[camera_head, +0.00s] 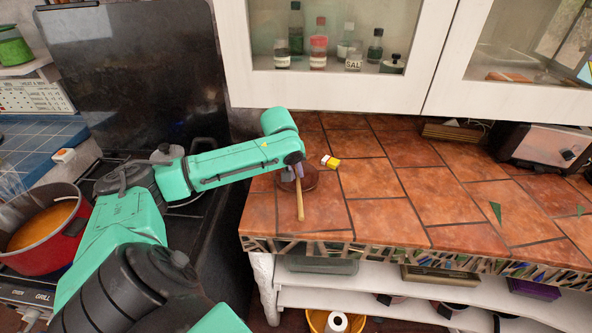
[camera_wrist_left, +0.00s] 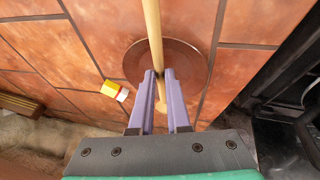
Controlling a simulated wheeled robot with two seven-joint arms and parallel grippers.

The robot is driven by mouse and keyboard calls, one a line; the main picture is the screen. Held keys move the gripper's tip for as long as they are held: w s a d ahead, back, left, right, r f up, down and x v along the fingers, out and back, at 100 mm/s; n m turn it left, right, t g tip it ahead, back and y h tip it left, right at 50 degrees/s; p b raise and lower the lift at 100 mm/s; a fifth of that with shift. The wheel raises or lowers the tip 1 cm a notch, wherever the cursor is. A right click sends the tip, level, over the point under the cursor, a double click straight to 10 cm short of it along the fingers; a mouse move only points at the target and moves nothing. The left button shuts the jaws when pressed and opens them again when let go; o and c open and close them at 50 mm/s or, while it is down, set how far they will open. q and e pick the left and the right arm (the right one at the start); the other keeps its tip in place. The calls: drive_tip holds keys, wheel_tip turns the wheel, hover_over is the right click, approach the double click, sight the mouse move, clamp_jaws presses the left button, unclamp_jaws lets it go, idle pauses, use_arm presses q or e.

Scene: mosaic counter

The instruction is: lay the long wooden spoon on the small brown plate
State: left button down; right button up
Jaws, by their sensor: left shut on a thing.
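The long wooden spoon (camera_head: 300,205) is a pale stick in my left gripper (camera_head: 293,178). In the left wrist view the spoon (camera_wrist_left: 153,30) runs from the top edge down between the two purple fingers (camera_wrist_left: 165,78), which are shut on it. The small brown plate (camera_head: 312,181) is round and lies on the tiled counter, partly hidden behind the gripper. In the left wrist view the plate (camera_wrist_left: 195,62) is under the spoon, which crosses over it. I cannot tell whether spoon and plate touch. My right gripper is not in view.
A small yellow, red and white box (camera_head: 330,162) lies beside the plate. A red pot (camera_head: 70,225) stands on the stove at left. A toaster-like appliance (camera_head: 548,147) is at the back right. The counter's middle (camera_head: 435,190) is clear, below white cabinets (camera_head: 330,90).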

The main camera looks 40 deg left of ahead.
use_arm(q)
drive_tip(key=shift+f, duration=0.4)
drive_tip(key=c, duration=0.8)
unclamp_jaws()
drive_tip(key=b+v, duration=0.2)
drive_tip(key=v, duration=1.2)
drive_tip(key=shift+r+b, duration=0.25)
drive_tip(key=shift+b, duration=0.05)
drive_tip(key=shift+s, duration=0.15)
